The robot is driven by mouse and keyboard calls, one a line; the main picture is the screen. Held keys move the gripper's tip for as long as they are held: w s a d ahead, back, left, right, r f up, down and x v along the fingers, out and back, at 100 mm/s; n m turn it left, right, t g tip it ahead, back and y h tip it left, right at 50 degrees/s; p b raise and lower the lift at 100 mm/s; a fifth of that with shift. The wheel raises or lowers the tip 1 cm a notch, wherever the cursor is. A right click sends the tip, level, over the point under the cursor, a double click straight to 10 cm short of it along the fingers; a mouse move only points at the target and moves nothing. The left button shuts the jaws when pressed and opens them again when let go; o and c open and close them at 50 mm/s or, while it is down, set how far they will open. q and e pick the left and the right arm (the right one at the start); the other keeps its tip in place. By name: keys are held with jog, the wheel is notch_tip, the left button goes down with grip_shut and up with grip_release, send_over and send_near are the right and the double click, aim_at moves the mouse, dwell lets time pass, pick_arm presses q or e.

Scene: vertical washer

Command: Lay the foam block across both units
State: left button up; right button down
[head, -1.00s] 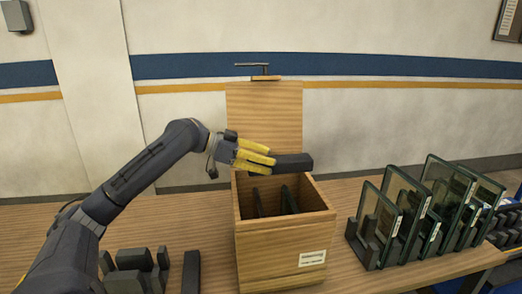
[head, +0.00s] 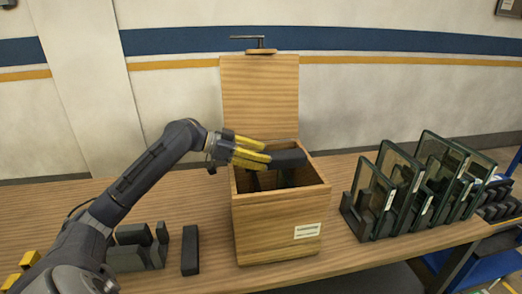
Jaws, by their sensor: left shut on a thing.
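A dark grey foam block (head: 289,158) is held in my left gripper (head: 268,152), whose yellow fingers are shut on its left end. The block lies roughly level at the mouth of an open wooden box (head: 278,225), near the back wall. Dark upright pieces (head: 252,182), seemingly the units, stand inside the box below the block. They are partly hidden by the block, the fingers and the box walls, and I cannot tell whether the block touches them. My right gripper is not in view.
The box's lid (head: 260,98) stands open behind. Glass panes (head: 408,185) stand in dark racks to the right. Dark blocks (head: 135,248) and a single dark bar (head: 190,250) lie to the left. Yellow pieces (head: 29,260) show at lower left.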

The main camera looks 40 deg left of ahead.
aim_at(231, 173)
pick_arm(q)
notch_tip(231, 173, down, 6)
jog(key=shift+f, duration=0.25)
dwell(0.5)
jog(key=shift+f, duration=0.2)
jog(key=o, duration=1)
jog(key=shift+s+d+f, duration=0.1)
jog(key=shift+f, duration=0.05)
jog(key=shift+s, duration=0.1)
jog(key=shift+s+a+r, duration=0.55)
jog(key=shift+a+r, duration=0.1)
jog(key=shift+a, duration=0.2)
jog(key=v, duration=0.8)
jog(key=shift+v, duration=1)
